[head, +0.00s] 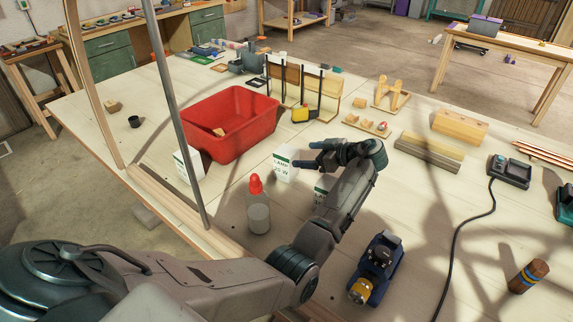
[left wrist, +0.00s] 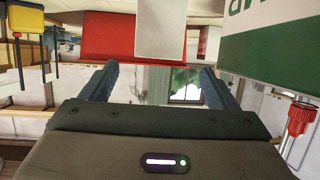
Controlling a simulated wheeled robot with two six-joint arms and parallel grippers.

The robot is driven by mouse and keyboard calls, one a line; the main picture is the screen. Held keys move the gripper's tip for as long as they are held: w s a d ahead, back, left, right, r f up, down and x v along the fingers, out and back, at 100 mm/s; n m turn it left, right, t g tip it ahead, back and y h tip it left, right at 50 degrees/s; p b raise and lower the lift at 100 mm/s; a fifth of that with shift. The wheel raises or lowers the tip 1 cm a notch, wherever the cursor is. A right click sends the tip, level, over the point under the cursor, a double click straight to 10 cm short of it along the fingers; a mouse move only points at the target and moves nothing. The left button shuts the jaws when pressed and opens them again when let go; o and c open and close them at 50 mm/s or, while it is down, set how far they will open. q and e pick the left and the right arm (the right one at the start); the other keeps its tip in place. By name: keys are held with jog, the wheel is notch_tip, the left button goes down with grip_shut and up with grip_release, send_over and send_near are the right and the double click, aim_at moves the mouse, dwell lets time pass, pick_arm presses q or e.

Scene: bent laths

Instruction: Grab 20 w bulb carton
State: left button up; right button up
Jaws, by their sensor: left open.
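The 20 W bulb carton (head: 284,168), white and green with "LAMP 20 W" on it, stands upright on the table in the head view. My left gripper (head: 306,154) is open and empty, its fingers pointing left close to the carton's upper right. A second green-and-white carton (head: 321,188) is partly hidden by my arm. Another white carton (head: 184,166) stands by the red bin, partly behind a post. In the left wrist view, a pale box face (left wrist: 169,28) shows beyond the spread fingers. A green-and-white carton (left wrist: 275,45) looms at the right; I cannot tell which.
A red bin (head: 231,150) stands behind the cartons. A bottle with a red cap (head: 258,210) stands in front of the carton. A blue tool (head: 377,268) lies to the right of my arm. A grey post (head: 178,120) rises at the left.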

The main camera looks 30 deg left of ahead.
aim_at(286, 154)
pick_arm(q)
jog(key=p+x, duration=0.1)
jog(key=x, duration=0.2)
jog(key=shift+a, duration=0.4)
jog(key=p+x, duration=0.3)
jog(key=x, duration=0.1)
jog(key=shift+a+f+p, duration=0.2)
jog(key=shift+a+p, duration=0.1)
jog(key=shift+p, duration=0.05)
jog(key=shift+a+f, duration=0.2)
jog(key=shift+f, duration=0.1)
